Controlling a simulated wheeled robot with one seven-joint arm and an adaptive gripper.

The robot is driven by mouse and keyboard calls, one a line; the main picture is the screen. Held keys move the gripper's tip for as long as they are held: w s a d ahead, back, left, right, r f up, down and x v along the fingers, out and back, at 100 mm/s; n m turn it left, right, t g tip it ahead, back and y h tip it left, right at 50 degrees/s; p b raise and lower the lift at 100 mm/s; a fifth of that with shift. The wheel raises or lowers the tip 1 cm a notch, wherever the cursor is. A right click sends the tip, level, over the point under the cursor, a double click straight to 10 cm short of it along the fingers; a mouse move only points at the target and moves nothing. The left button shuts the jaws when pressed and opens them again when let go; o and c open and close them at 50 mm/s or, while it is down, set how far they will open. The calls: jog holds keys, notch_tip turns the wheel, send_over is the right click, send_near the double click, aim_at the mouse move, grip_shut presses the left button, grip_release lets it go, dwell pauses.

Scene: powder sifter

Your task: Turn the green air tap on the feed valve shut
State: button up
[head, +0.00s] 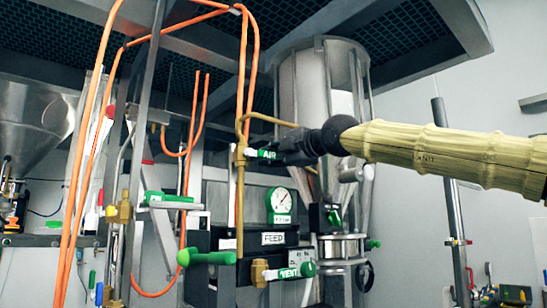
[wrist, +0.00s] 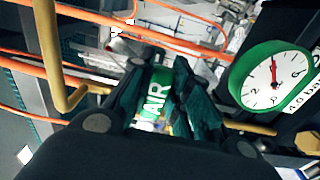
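The green air tap (head: 267,154) with its white "AIR" lettering sticks out to the right from a vertical brass pipe (head: 240,205) in the head view. My gripper (head: 286,150) reaches in from the right and covers the handle's outer part. In the wrist view the green AIR handle (wrist: 156,92) lies between the two dark fingers (wrist: 160,88) and fills the gap between them. The fingers look closed against its sides, though the exact contact is partly hidden. The feed valve panel, labelled FEED (head: 273,239), is below.
A green-rimmed gauge (head: 281,200) sits just below my gripper and close at right in the wrist view (wrist: 273,78). A green VENT tap (head: 290,271) is lower down. Orange hoses (head: 108,75) and a bent brass pipe (wrist: 62,75) run close to the left.

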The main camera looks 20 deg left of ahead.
jog(key=o, duration=0.4)
jog(key=v, duration=1.2)
jog(key=shift+w, duration=0.1)
dwell(0.4)
